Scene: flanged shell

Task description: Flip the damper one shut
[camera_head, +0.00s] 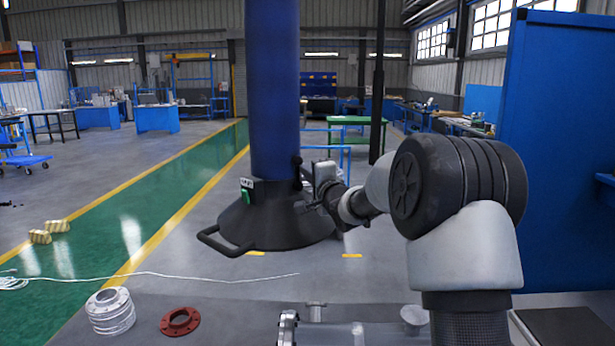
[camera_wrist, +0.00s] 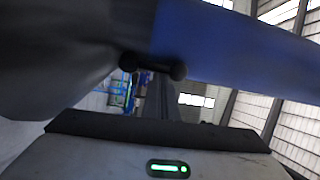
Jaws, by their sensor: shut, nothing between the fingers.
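A blue duct (camera_head: 272,90) hangs down into a wide black hood (camera_head: 275,225). A small dark lever (camera_head: 297,172) is on the right side of the duct just above the hood. In the wrist view a short black bar with round ends (camera_wrist: 152,67) lies by the join of the blue duct (camera_wrist: 230,40) and the dark hood (camera_wrist: 60,50); I take it for the damper lever. Its damper setting cannot be told. My gripper (camera_head: 311,203) is shut and empty, close to the hood's right side. Whether it touches is unclear. Its fingertips are hard to make out.
A loop handle (camera_head: 222,243) sticks out from the hood's front left. A small green-faced box (camera_head: 247,191) sits on the hood. Below are a white flanged part (camera_head: 110,311), a red ring (camera_head: 180,321) and a grey pipe fitting (camera_head: 345,330). A blue panel (camera_head: 570,150) stands at right.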

